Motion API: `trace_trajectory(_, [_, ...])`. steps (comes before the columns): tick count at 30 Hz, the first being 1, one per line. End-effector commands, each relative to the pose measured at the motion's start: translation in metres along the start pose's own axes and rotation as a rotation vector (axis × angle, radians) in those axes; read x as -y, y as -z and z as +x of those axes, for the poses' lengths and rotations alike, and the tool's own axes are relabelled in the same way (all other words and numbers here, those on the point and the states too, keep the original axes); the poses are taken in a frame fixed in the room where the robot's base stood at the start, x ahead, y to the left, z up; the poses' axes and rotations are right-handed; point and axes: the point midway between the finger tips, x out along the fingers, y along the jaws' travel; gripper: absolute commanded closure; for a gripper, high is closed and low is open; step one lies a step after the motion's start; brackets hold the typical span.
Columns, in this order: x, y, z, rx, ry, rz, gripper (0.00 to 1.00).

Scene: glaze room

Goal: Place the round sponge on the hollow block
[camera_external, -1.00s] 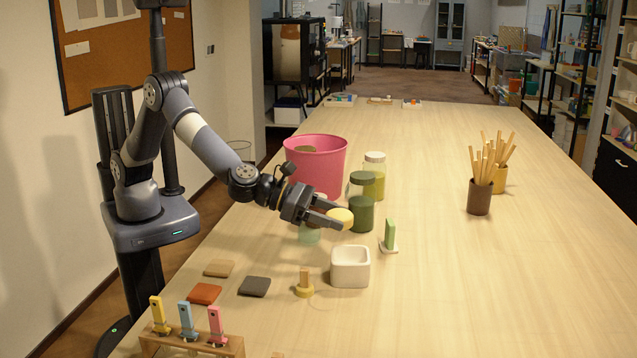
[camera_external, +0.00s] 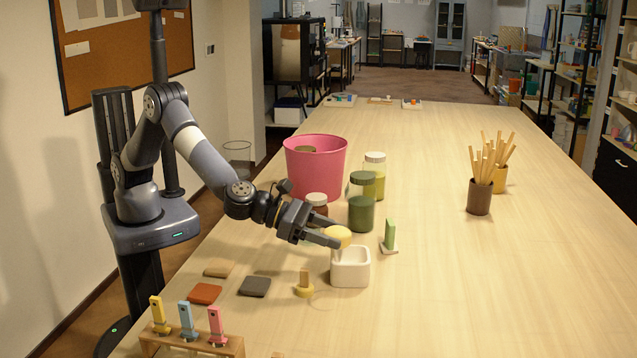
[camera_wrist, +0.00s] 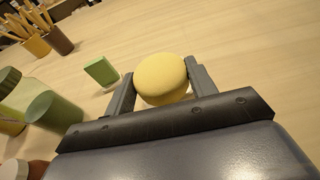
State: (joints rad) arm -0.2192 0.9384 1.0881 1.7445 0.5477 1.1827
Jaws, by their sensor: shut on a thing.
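The round sponge (camera_external: 338,236) is pale yellow and is held between the fingertips of my gripper (camera_external: 328,241). In the wrist view the sponge (camera_wrist: 162,78) sits between both fingers of my gripper (camera_wrist: 160,82), which are shut on it. The hollow block (camera_external: 350,273) is a white, square, open-topped piece on the table. In the external view the sponge appears just above the block's back left rim. I cannot tell if they touch. In the wrist view the block is mostly hidden behind the sponge and gripper.
A green upright piece on a white base (camera_external: 389,236) stands right of the block. Green jars (camera_external: 361,208) and a pink bucket (camera_external: 314,165) stand behind. A wooden stamp (camera_external: 304,285) and flat tiles (camera_external: 254,286) lie to the left. The table's right side is mostly clear.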

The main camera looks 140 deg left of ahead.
Motion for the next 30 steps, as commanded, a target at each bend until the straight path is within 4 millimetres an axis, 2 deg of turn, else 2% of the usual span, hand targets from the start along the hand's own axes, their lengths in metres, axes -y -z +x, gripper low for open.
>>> trace_trajectory(1, [0.000, 0.010, 0.003, -0.004, -0.001, 0.003, 0.72])
trace_trajectory(4, [0.000, 0.019, 0.006, -0.002, 0.000, 0.001, 0.72])
trace_trajectory(16, [0.000, 0.024, 0.008, 0.000, 0.000, 0.000, 0.72])
trace_trajectory(17, [0.000, 0.024, 0.007, 0.000, 0.000, 0.000, 0.46])
trace_trajectory(24, [0.000, 0.023, 0.007, 0.000, 0.000, 0.000, 0.27])
trace_trajectory(30, [0.000, 0.023, 0.007, 0.000, 0.000, 0.000, 0.25])
